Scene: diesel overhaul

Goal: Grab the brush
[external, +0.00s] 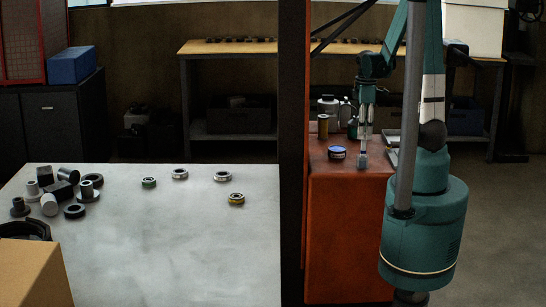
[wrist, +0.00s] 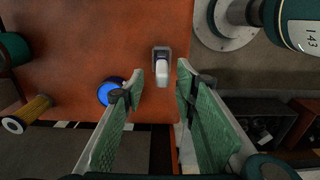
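A small upright object with a pale top and a grey base, possibly the brush, stands on the orange cabinet top. It shows in the wrist view (wrist: 161,57), ahead of and between my fingertips. I cannot make out bristles. My gripper (wrist: 160,80) points down, with its two green fingers apart and nothing visibly held between them. In the external view my gripper (external: 364,150) is low over the cabinet top, right of a blue-lidded round tin (external: 337,153). The object is hard to separate from my fingers there.
The orange cabinet (external: 345,235) also carries a yellowish cylinder (external: 323,127) and several bottles (external: 328,105) behind the tin. The tin's blue top (wrist: 108,92) is close to my left finger. A dark post (external: 291,150) stands left of the cabinet. A grey table (external: 170,250) holds several rings and cylinders.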

